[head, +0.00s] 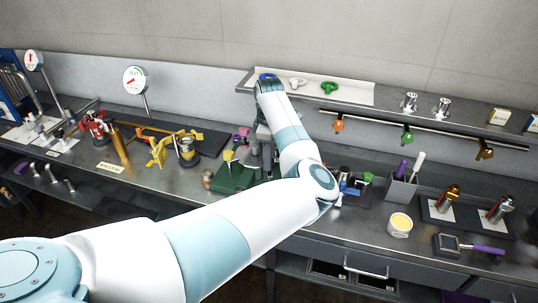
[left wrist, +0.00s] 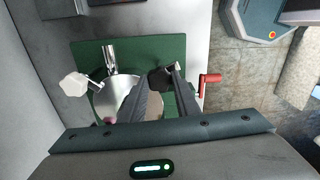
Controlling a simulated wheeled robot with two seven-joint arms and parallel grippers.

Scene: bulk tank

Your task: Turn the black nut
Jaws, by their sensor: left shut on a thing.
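The black nut (left wrist: 160,77) shows in the left wrist view between the tips of my left gripper (left wrist: 163,84), above a round metal part (left wrist: 110,97) on a green plate (left wrist: 83,50). The two dark fingers are shut on it. In the head view my left arm reaches across the bench, and its gripper is mostly hidden behind the arm near the green base (head: 229,178). The nut cannot be made out there. My right gripper is not in view.
Beside the plate in the left wrist view are a white knob (left wrist: 73,84) and a red handle (left wrist: 210,79).

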